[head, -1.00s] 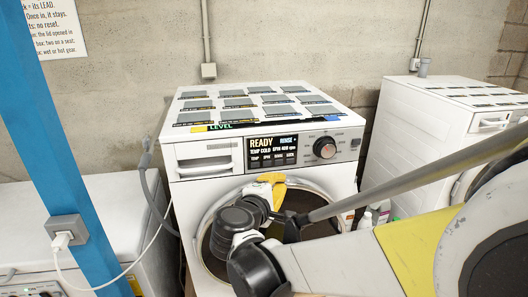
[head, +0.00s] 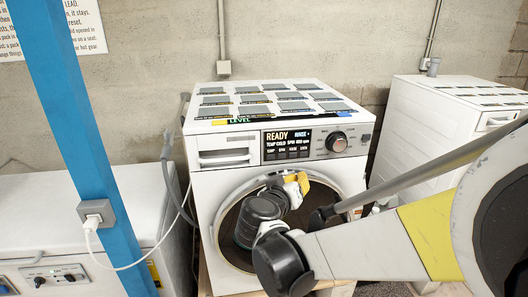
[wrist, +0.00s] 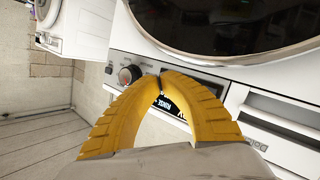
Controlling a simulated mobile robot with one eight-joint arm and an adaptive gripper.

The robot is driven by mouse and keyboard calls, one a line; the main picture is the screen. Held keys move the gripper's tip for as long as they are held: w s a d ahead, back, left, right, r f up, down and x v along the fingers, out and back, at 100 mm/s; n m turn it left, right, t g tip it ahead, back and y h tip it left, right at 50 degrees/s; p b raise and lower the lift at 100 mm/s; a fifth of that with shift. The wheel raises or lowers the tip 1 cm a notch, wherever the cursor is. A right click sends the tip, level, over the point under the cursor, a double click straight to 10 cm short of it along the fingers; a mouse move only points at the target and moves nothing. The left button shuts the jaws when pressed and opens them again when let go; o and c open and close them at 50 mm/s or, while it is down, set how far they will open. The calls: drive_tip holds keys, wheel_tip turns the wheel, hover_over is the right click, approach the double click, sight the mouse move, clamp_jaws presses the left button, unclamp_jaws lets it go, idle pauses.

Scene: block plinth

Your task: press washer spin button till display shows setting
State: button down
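The white washer (head: 207,180) stands upright in the middle of the head view. Its dark display (head: 288,136) reads READY and RINSE, with TEMP COLD and a SPIN value that looks like 400 rpm. A row of small labelled buttons (head: 287,154), SPIN among them, runs along the display's lower edge. My gripper (head: 303,180) has yellow fingers and appears just below the panel, before the door's upper rim. In the wrist view my gripper (wrist: 161,76) has its fingertips together, empty, and they cover part of the display (wrist: 172,106). Contact with a button cannot be told.
A round knob (head: 336,142) sits right of the display. Flat grey tiles with labels cover the washer top. A blue post (head: 85,150) and a white cable stand at left. Another white machine (head: 430,125) is at right.

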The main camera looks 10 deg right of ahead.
sight(290, 158)
drive_tip(key=shift+w+b, duration=0.35)
drive_tip(key=shift+w, duration=4.1)
drive_tip(key=shift+w, duration=0.4)
drive_tip(key=shift+w, duration=0.4)
drive_tip(key=shift+s, duration=0.85)
drive_tip(key=shift+s, duration=2.45)
